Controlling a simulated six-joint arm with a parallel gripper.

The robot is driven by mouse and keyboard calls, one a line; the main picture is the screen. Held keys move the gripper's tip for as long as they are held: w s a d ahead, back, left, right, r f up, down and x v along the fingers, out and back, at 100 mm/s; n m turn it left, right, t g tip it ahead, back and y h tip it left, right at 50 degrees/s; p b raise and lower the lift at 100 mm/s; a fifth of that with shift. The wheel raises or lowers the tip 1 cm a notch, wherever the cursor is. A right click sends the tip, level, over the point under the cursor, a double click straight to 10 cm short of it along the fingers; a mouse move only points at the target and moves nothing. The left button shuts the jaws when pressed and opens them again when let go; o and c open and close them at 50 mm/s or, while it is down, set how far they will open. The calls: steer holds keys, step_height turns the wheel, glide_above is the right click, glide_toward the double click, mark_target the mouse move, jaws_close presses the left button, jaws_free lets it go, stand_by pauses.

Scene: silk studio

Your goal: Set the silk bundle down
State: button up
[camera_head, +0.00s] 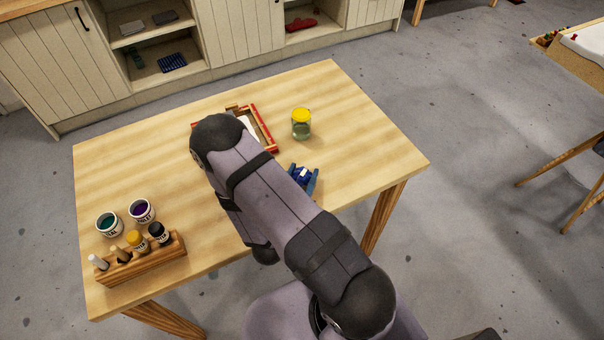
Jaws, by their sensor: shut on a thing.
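The silk bundle (301,173) is a small dark blue piece with a pale patch, seen just right of my arm over the right part of the wooden table. My gripper (302,179) shows only in part, as two blue-grey fingers on either side of the bundle, and is shut on it. My arm hides the wrist and part of the grip. I cannot tell whether the bundle touches the table top or hangs a little above it.
A red-edged frame (262,131), partly behind my arm, and a yellow-lidded jar (301,123) stand near the bundle. Two paint pots (109,224) and a wooden rack (143,262) with several bottles stand at the left. The table (375,150) is clear right of the jar.

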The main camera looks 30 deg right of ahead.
mark_target(298, 183)
steer(key=shift+f, duration=0.2)
steer(key=shift+f+b, duration=0.15)
steer(key=shift+b, duration=0.15)
steer(key=o, duration=1)
steer(key=shift+o, duration=0.2)
steer(key=shift+a, duration=0.1)
steer(key=b+v, duration=0.2)
steer(key=v, duration=0.3)
steer(key=shift+v, duration=1.15)
steer(key=shift+o, duration=0.3)
